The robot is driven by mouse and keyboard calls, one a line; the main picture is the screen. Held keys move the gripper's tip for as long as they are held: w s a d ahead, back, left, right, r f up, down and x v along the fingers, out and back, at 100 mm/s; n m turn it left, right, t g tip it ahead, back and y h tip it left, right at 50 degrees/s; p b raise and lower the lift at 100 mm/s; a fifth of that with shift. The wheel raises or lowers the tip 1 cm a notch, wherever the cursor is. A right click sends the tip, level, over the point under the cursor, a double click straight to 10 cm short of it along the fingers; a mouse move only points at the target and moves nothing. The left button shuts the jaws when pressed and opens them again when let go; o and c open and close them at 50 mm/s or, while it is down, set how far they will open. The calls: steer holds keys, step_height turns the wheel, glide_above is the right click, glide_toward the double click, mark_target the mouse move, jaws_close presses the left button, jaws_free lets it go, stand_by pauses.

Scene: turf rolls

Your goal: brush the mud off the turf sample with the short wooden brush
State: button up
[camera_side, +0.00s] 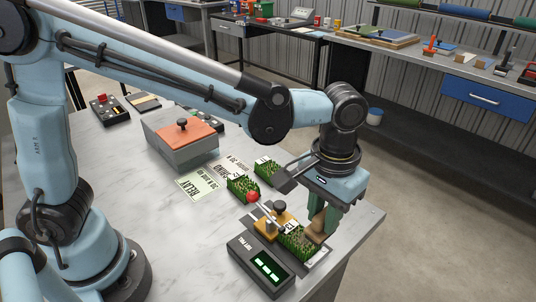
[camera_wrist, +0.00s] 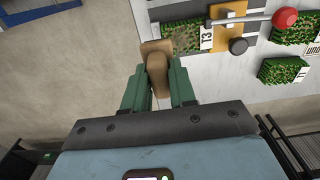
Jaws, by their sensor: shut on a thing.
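My gripper (camera_side: 324,218) has green fingers shut on the short wooden brush (camera_wrist: 157,68). The brush also shows in the side view (camera_side: 315,229), partly hidden by the fingers. Its head is at the outer end of the turf sample (camera_side: 297,241) and overlaps that edge in the wrist view; I cannot tell if it touches. The green turf sample (camera_wrist: 181,35), with a white T3 label, lies beside a yellow clamp (camera_side: 266,226) with a dark knob and a red-ended lever. I cannot make out mud on it.
Two other turf pieces (camera_side: 242,188) (camera_side: 268,168) lie behind the clamp. A dark box with a green display (camera_side: 261,266) stands in front. A grey box with an orange lid (camera_side: 183,146) and printed cards (camera_side: 203,183) are to the left. The table edge is close by on the right.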

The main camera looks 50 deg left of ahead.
steer(key=shift+f, duration=2.35)
steer(key=shift+a+r, duration=0.4)
steer(key=shift+a, duration=0.1)
jaws_close()
steer(key=shift+a+f, duration=0.15)
steer(key=shift+a, duration=0.45)
steer(key=shift+a+f, duration=0.15)
steer(key=shift+a, duration=0.4)
steer(key=shift+a+r, duration=0.15)
steer(key=shift+a, duration=1.5)
steer(key=d, duration=0.5)
steer(key=shift+d, duration=0.75)
steer(key=shift+a, duration=3.15)
steer(key=shift+d, duration=2.05)
steer(key=shift+d+f, duration=0.2)
steer(key=shift+d, duration=0.15)
steer(key=shift+d+r, duration=0.15)
steer(key=shift+d, duration=0.6)
steer(key=shift+r, duration=4)
